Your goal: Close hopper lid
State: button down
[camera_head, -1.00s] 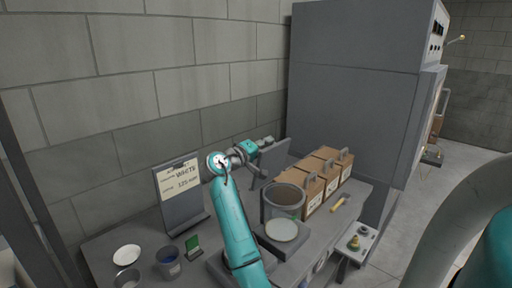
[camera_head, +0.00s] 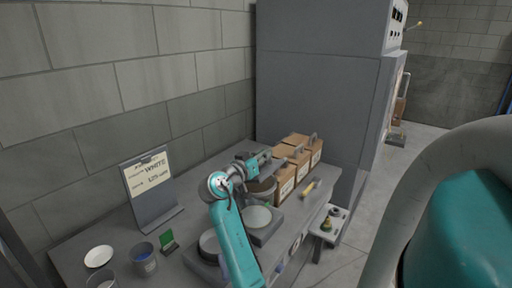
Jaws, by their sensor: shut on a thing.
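The hopper (camera_head: 260,192) is a round container on the grey bench, behind a pale round plate (camera_head: 257,217). Its grey lid (camera_head: 270,170) is tilted low over the hopper's top, largely covered by my gripper and arm. My gripper (camera_head: 262,161) is at the lid, above the hopper, and is shut on the lid. The fingertips are small in the view, and the exact contact is hard to make out. I cannot tell whether the lid touches the hopper's rim.
Several brown boxes with grey handles (camera_head: 300,160) stand just right of the hopper. A yellow-handled tool (camera_head: 308,189) lies in front of them. A sign stand (camera_head: 150,190), a white dish (camera_head: 98,256) and a blue-filled cup (camera_head: 144,260) are at left. A large grey cabinet (camera_head: 315,80) rises behind.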

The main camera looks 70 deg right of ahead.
aim_at(268, 169)
jog(key=f+m, duration=0.1)
jog(key=s+f+m, duration=0.1)
jog(key=f, duration=0.1)
jog(key=shift+s+a+f+m, duration=0.1)
jog(key=shift+s+a+m, duration=0.2)
jog(key=shift+m, duration=0.1)
jog(key=shift+s+f, duration=0.3)
jog(key=shift+f, duration=0.6)
jog(key=c, duration=1.1)
grip_release()
jog(key=v, duration=1.2)
jog(key=shift+s, duration=0.1)
